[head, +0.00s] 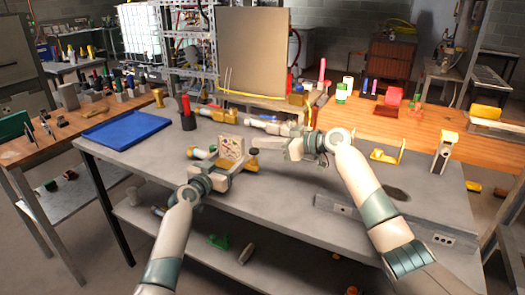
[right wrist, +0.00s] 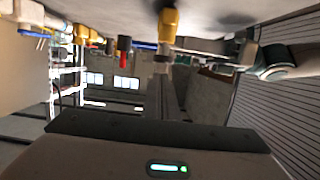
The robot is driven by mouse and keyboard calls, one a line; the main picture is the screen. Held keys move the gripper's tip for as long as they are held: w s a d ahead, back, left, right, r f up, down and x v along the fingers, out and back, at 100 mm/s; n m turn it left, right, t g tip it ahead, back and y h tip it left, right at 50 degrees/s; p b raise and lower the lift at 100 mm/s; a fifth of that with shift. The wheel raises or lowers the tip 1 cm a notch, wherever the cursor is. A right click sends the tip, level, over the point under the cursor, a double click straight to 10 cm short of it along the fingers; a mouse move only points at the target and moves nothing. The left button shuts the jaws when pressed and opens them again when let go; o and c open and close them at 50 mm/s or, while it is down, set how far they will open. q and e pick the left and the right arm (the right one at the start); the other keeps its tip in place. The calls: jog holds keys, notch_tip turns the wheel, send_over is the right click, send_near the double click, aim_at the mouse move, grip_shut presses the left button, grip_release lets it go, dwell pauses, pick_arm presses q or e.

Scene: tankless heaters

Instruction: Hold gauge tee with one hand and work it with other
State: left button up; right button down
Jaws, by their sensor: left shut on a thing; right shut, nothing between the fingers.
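The gauge tee appears as a small yellow fitting with a dark round top (head: 252,163), above the middle of the grey workbench. In the right wrist view, which is upside down, the yellow fitting (right wrist: 168,22) stands at the end of a grey finger. My left gripper (head: 238,170) is shut on it from the left in the head view. My right gripper (head: 284,147) is shut and empty, just right of and behind the tee, apparently apart from it. The tee's dial face cannot be made out.
A beige patterned block (head: 231,149) stands behind my left gripper. A blue tray (head: 128,130), a dark cup with a red-handled tool (head: 187,118), and yellow and white fittings (head: 222,115) lie farther back. A yellow bracket (head: 387,156) is at right. The bench front is mostly clear.

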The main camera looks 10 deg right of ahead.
jog(key=v, duration=1)
jog(key=shift+r, duration=0.3)
jog(key=shift+w, duration=0.1)
dwell(1.5)
notch_tip(320, 180, up, 2)
jog(key=shift+r, duration=0.1)
jog(key=shift+a, duration=0.1)
dwell(0.4)
jog(key=w+a+f, duration=0.5)
jog(key=a+f, duration=0.1)
jog(key=a, duration=0.1)
jog(key=shift+w+a+f, duration=0.2)
jog(key=shift+w+a, duration=0.15)
